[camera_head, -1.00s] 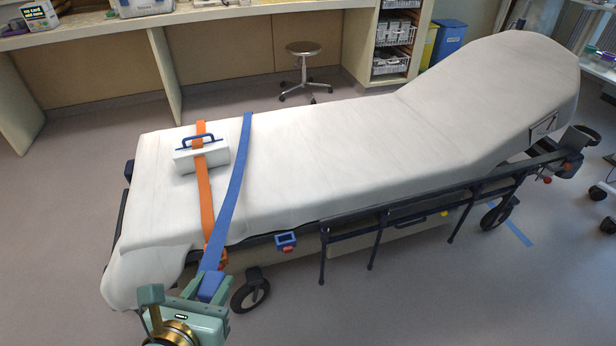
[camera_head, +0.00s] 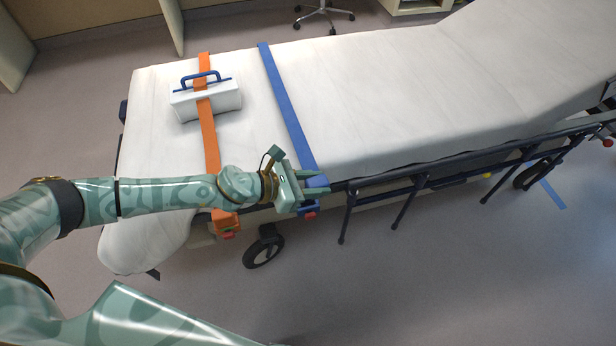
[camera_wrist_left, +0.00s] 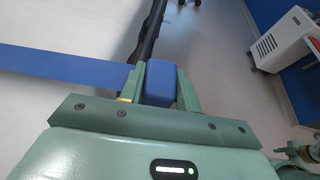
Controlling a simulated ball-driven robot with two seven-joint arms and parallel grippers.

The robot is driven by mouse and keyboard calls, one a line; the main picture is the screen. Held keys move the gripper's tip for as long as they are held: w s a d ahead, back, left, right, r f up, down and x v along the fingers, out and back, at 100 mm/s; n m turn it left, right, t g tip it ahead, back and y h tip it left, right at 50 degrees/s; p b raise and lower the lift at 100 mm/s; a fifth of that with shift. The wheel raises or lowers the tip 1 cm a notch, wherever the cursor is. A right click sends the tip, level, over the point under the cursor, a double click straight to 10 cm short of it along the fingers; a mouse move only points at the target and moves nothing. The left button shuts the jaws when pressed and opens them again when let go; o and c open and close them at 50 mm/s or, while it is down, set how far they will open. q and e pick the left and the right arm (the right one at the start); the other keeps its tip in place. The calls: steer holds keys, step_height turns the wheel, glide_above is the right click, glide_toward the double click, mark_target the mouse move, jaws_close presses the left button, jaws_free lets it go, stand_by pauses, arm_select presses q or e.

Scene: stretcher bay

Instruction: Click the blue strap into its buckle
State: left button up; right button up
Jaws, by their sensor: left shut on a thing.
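The blue strap (camera_head: 284,95) lies across the white stretcher mattress and runs taut to the near edge. My left gripper (camera_head: 318,184) is shut on the strap's blue end piece, at the near rail. In the left wrist view this blue end block (camera_wrist_left: 160,82) sits between the fingers, and the strap (camera_wrist_left: 60,65) leads off to the left. The blue buckle (camera_head: 309,214) with a red button shows just below the gripper, partly hidden. I cannot tell whether the end piece is inside the buckle or only close above it. My right gripper is not in view.
An orange strap (camera_head: 209,140) crosses over a white case with a blue handle (camera_head: 201,78) and ends at an orange buckle (camera_head: 226,222). The dark side rail (camera_head: 420,182) runs right of the gripper. A wheel (camera_head: 264,250) stands below. The floor in front is clear.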

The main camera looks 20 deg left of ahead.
arm_select(q)
steer(key=shift+m+g+h, duration=0.3)
steer(key=shift+m+g, duration=0.1)
steer(key=shift+m, duration=0.1)
steer(key=w+a+f+b, duration=0.1)
steer(key=w+a+f, duration=0.1)
steer(key=f, duration=0.1)
steer(key=shift+a+f+b, duration=0.15)
steer(key=shift+a+b, duration=0.15)
steer(key=shift+b, duration=0.05)
steer(key=shift+w+f+b, duration=0.1)
steer(key=shift+f+b, duration=0.65)
steer(key=shift+f, duration=0.15)
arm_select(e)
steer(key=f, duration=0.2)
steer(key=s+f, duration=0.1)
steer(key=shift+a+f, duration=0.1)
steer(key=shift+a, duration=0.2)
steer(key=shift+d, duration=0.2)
arm_select(q)
steer(key=shift+a+f, duration=0.2)
steer(key=shift+a, duration=0.05)
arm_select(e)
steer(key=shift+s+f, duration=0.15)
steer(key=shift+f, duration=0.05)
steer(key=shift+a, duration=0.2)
